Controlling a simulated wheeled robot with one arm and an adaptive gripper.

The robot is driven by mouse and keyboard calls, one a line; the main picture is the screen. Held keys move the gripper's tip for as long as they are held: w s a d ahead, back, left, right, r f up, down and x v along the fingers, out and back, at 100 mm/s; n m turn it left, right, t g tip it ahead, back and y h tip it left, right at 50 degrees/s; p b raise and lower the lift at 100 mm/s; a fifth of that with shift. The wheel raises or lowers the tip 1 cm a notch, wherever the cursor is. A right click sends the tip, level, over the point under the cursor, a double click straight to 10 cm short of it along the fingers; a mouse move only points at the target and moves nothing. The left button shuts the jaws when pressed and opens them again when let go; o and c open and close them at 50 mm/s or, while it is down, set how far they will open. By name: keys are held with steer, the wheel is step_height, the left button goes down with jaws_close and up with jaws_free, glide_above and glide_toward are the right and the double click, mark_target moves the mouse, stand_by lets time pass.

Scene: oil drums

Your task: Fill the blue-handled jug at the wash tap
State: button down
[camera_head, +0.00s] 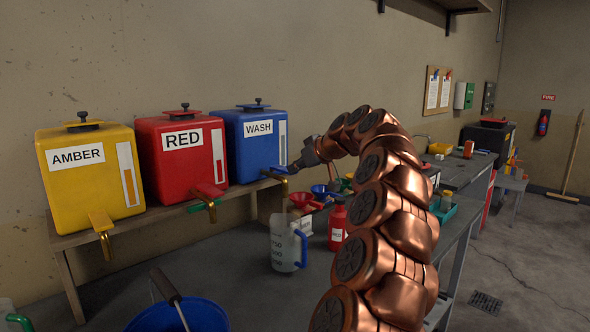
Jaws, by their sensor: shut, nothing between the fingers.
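The blue WASH drum (256,146) stands at the right end of a raised shelf. Its tap has a blue lever (277,170) and a brass spout (284,187) pointing down. The clear jug with the blue handle (302,249) stands upright on the bench below the spout, its handle to the right. I cannot tell its water level or whether water is running. My gripper (294,166) is shut and empty at the right of the tap lever, close to it; whether they touch is unclear.
A yellow AMBER drum (88,180) and a RED drum (180,160) stand on the same shelf (160,216). A blue bucket (180,315) stands in front. A red bottle (337,230) and coloured funnels (307,200) stand near the jug. My arm covers the bench's right side.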

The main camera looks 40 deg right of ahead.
steer(key=shift+r, duration=0.1)
steer(key=s+r, duration=0.7)
steer(key=r, duration=0.4)
steer(key=shift+p, duration=0.45)
steer(key=shift+s+a+f, duration=0.1)
steer(key=shift+a, duration=0.05)
stand_by(0.5)
